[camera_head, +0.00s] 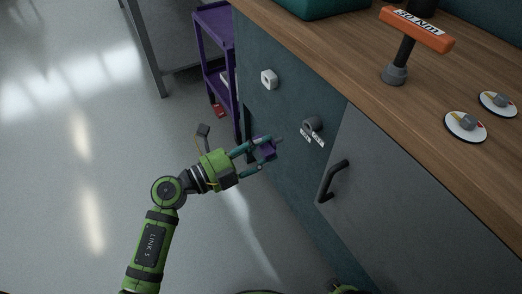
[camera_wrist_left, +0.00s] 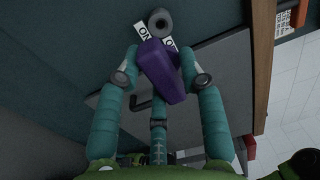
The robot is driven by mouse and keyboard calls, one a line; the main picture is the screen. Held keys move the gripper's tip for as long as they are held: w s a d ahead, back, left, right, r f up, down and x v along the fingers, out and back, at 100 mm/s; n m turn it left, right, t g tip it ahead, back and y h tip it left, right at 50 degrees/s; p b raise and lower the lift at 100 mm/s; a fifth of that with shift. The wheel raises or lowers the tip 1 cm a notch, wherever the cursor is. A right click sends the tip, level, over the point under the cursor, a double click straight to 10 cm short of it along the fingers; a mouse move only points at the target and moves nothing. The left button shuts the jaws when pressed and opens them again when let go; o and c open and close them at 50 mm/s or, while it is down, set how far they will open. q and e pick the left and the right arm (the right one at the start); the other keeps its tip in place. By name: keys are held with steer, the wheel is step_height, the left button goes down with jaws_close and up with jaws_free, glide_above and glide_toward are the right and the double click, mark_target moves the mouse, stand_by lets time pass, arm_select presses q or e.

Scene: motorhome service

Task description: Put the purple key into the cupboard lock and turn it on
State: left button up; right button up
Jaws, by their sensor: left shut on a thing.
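My left gripper (camera_head: 259,158) is shut on the purple key (camera_head: 265,148) in front of the teal cupboard front. The key's grey shaft points toward the dark round cupboard lock (camera_head: 312,124), with a visible gap between them in the head view. White labels sit below the lock. In the left wrist view, the purple key (camera_wrist_left: 163,68) lies between the fingers of my left gripper (camera_wrist_left: 160,80), and the lock (camera_wrist_left: 161,20) shows just beyond it. The key's tip is hidden there behind its purple body. My right gripper is not clearly in view.
A black door handle (camera_head: 332,181) sticks out right of the lock. A white fitting (camera_head: 269,79) is on the panel to the left. An orange-topped tool (camera_head: 416,30) and two round dials stand on the wooden counter. A purple cart (camera_head: 217,60) is behind; the floor left is free.

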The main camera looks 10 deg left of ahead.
mark_target(282, 139)
arm_select(q)
steer(key=shift+r, duration=0.1)
steer(key=shift+p+x, duration=0.45)
steer(key=shift+x, duration=2.4)
arm_select(e)
steer(key=shift+s+d+f, duration=0.1)
steer(key=shift+s+f, duration=0.15)
steer(key=shift+f, duration=0.3)
steer(key=shift+s+d+f, duration=0.1)
steer(key=shift+s+f, duration=0.1)
steer(key=shift+f, duration=0.3)
arm_select(q)
steer(key=shift+p, duration=0.8)
arm_select(e)
steer(key=shift+a+r, duration=0.1)
steer(key=shift+r, duration=0.5)
arm_select(q)
steer(key=shift+d, duration=0.15)
steer(key=shift+x, duration=1.65)
arm_select(e)
steer(key=shift+r, duration=0.15)
arm_select(q)
steer(key=shift+w+d, duration=0.1)
